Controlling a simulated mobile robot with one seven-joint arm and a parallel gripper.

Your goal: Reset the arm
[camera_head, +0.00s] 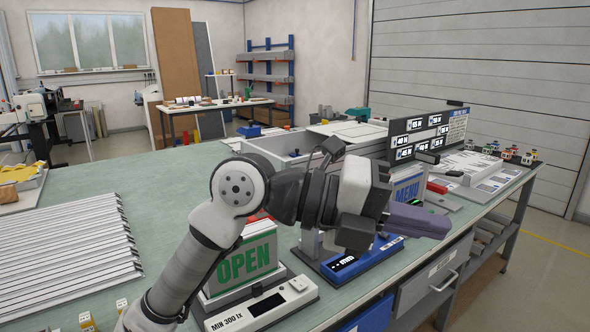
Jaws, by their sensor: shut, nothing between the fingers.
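My arm reaches in from the bottom of the view, bends at a white and grey joint and points right over the workbench (175,165). My gripper (364,205) is dark grey and sits at the arm's end, right of the picture's middle. It is shut and holds nothing. A purple-grey rounded piece (418,220) shows at its right; I cannot tell whether it belongs to the gripper. The gripper hides part of the blue-based device (362,262) behind it.
A green OPEN sign (243,263) stands on a scale-like unit (268,303) close below my arm. Metal strips (65,245) lie at left. Bare bench shows at the back left.

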